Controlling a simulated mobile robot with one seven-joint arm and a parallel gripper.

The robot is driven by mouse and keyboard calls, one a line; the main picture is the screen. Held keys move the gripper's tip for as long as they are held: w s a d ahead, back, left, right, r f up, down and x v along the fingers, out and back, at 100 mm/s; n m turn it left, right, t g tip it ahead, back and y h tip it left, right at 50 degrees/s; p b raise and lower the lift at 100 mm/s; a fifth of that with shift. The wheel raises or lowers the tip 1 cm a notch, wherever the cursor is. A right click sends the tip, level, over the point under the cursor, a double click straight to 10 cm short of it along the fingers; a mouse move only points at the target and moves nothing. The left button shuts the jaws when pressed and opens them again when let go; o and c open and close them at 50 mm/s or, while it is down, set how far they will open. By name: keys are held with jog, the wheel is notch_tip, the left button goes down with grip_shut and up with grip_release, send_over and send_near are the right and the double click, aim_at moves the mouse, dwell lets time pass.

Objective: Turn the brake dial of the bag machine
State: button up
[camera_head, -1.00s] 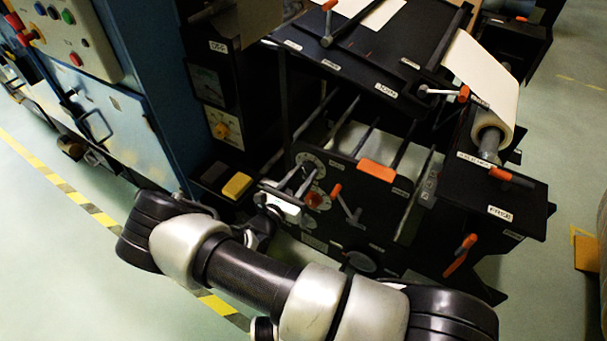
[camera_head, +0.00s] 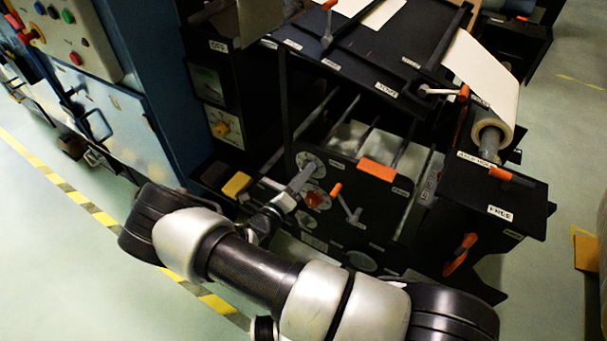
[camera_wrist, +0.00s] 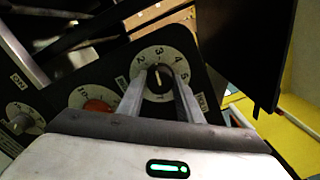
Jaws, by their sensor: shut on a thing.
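The dial (camera_wrist: 183,66) is a white numbered disc with a black knob (camera_wrist: 159,88) at its middle. A light pointer mark on the knob points up toward the 3. In the head view the dial (camera_head: 309,162) is on the machine's black side panel. My gripper (camera_wrist: 159,68) has one finger on each side of the knob and is shut on it. In the head view my gripper (camera_head: 300,179) reaches the dial from the lower left. A label beside the dial is too small to read surely.
A second dial with a red knob (camera_wrist: 96,105) sits close beside the first; a third dial (camera_wrist: 22,118) is further left. An orange-handled crank (camera_head: 346,203) stands out from the panel near my gripper. A yellow block (camera_head: 236,184) lies left of it.

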jog(key=n, duration=0.5)
jog(key=shift+n, duration=0.7)
jog(key=o, duration=1)
jog(key=shift+d, duration=0.1)
jog(key=shift+o, duration=0.2)
jog(key=p+v, duration=0.1)
jog(key=v, duration=1.6)
jog(key=shift+s, duration=0.25)
